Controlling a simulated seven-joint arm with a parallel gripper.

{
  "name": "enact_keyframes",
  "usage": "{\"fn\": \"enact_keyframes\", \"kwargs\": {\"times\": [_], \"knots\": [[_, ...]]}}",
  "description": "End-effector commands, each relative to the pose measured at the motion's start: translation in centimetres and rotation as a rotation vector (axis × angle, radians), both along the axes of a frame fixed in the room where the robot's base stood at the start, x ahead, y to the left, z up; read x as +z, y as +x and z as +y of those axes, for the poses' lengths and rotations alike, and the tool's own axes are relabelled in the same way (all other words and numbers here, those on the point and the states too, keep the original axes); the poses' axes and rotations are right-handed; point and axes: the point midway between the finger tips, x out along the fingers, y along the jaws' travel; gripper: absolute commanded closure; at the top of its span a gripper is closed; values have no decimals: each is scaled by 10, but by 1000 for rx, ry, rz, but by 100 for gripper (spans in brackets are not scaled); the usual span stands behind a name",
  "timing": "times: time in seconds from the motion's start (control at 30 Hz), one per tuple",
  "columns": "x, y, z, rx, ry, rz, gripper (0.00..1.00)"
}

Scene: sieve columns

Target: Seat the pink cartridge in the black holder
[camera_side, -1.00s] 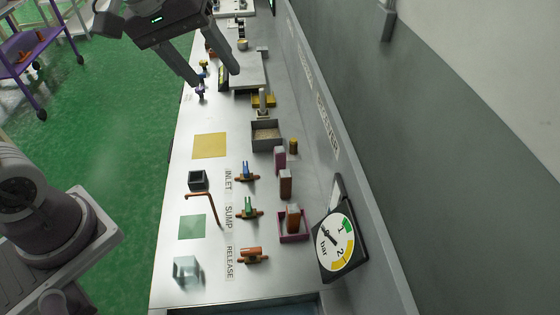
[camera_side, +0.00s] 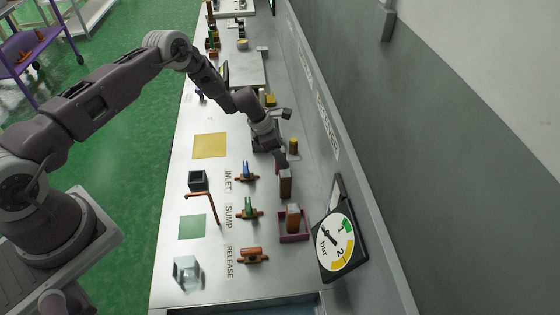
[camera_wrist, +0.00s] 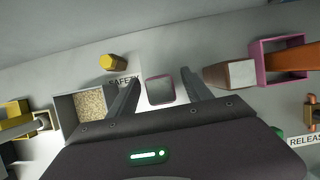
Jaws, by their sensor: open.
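My gripper (camera_wrist: 160,78) is open, pointing down at the row of blocks along the wall side of the bench. In the wrist view the pink cartridge (camera_wrist: 160,90) stands between the two fingers, with gaps on both sides. In the side view my gripper (camera_side: 281,158) covers most or all of it. The black holder (camera_side: 198,180), a small square open-topped box, stands on the left part of the bench, apart from my gripper. Its inside looks dark and empty.
A brown block (camera_side: 285,186) stands just beside my gripper. Another stands in a magenta tray (camera_side: 293,239). A grit-filled box (camera_wrist: 80,108) and yellow cylinder (camera_wrist: 112,62) are close by.

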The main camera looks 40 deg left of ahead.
Motion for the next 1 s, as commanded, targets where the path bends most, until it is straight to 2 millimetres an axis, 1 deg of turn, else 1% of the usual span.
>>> {"fn": "enact_keyframes", "kwargs": {"times": [0.03,0.1,0.33,0.37,0.4,0.47,0.5,0.57,0.63,0.67,0.9,0.97,1.0], "knots": [[-8,2,-3,-1,1,0,42],[-15,4,-5,-1,0,0,42],[-17,5,-6,-2,0,0,42],[-17,5,-6,-2,0,0,46],[-17,5,-6,-2,0,0,54],[-17,5,-5,-2,0,0,65],[-17,5,-6,-2,0,0,73],[-17,5,-6,-2,0,0,85],[-17,5,-6,-3,0,0,99],[-17,5,-6,-3,0,0,100],[-16,5,-6,-3,0,0,100],[-10,6,-5,-3,0,-2,100],[-2,6,-5,-3,0,-3,100]]}}
